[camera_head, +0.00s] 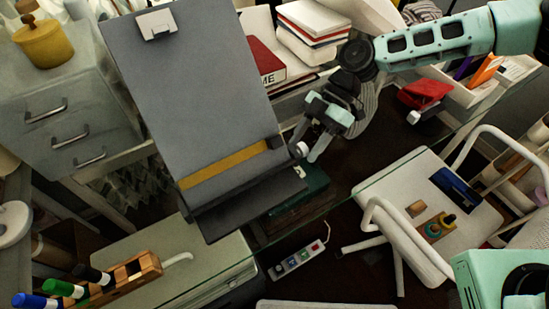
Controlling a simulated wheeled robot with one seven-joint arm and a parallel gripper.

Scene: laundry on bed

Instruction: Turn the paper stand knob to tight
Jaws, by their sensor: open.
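The paper stand (190,100) is a tilted dark grey board with a white clip at its top. A yellow strip (225,167) crosses it near the bottom. A small pale round knob (299,149) shows at the stand's right side, at the level of the strip's right end. My gripper (306,148) reaches down from the upper right with its pale green fingers apart. The fingertips are at the knob, seemingly one on each side. I cannot tell if they touch it. The knob's turned position is too small to read.
A grey drawer cabinet (70,120) stands at left. A marker holder (130,275) is at the lower left. A white chair (405,200) stands at right, beneath the clear glass tabletop.

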